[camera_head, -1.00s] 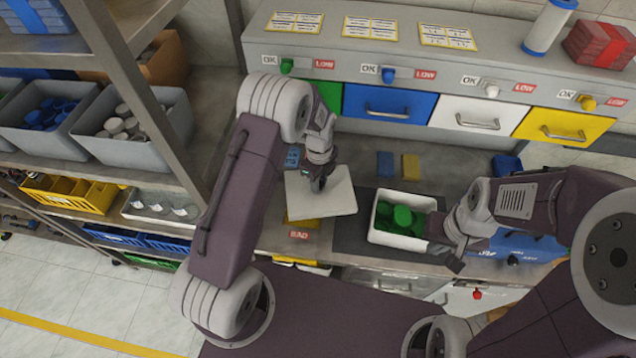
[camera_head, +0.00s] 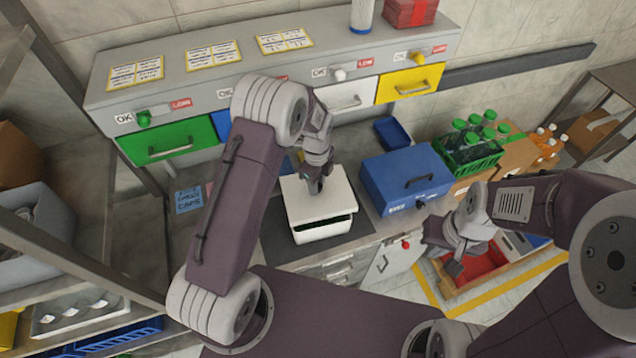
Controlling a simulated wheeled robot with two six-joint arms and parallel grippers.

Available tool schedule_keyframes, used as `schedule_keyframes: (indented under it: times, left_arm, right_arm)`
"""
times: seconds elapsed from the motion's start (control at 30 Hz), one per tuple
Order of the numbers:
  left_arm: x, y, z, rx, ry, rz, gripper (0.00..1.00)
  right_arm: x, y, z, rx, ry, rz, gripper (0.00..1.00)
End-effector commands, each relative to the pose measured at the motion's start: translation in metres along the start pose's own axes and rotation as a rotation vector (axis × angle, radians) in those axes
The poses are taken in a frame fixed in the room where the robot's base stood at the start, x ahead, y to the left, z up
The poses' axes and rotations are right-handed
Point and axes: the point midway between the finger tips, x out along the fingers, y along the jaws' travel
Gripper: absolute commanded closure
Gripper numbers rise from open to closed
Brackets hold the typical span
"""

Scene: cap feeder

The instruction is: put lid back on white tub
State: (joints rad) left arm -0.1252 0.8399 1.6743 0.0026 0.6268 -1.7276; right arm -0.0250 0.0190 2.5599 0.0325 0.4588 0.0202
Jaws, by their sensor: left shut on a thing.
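The white tub (camera_head: 322,231) stands on the dark mat (camera_head: 277,248) on the bench. The white lid (camera_head: 331,204) is over the tub and covers most of its opening. A dark gap with a little green shows between the lid and the tub's front rim, so the lid looks raised or tilted there. My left gripper (camera_head: 318,186) is shut on the lid from above; its fingertips are partly hidden. My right gripper (camera_head: 447,258) is off to the right of the tub, past the bench front, away from the lid. Its jaws are too unclear to judge.
A blue box with a handle (camera_head: 405,180) stands right of the tub. A green crate of bottles (camera_head: 468,149) is beyond it. The drawer unit (camera_head: 272,75) runs along the back. A red-lined bin (camera_head: 480,275) is on the floor at right.

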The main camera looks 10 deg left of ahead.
Motion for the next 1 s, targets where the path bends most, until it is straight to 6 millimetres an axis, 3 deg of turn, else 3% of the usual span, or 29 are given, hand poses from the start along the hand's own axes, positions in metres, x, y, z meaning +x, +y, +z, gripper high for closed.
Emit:
schedule_keyframes:
  times: [0.5,1.0]
  left_arm:
    - [0.056,0.0,0.0,0.001,0.0,-0.001,1.0]
    - [0.057,0.0,0.0,0.001,0.0,-0.001,1.0]
  right_arm:
    - [0.043,0.001,0.004,0.0,0.0,0.0,1.0]
    - [0.043,0.001,0.004,0.0,0.0,0.0,1.0]
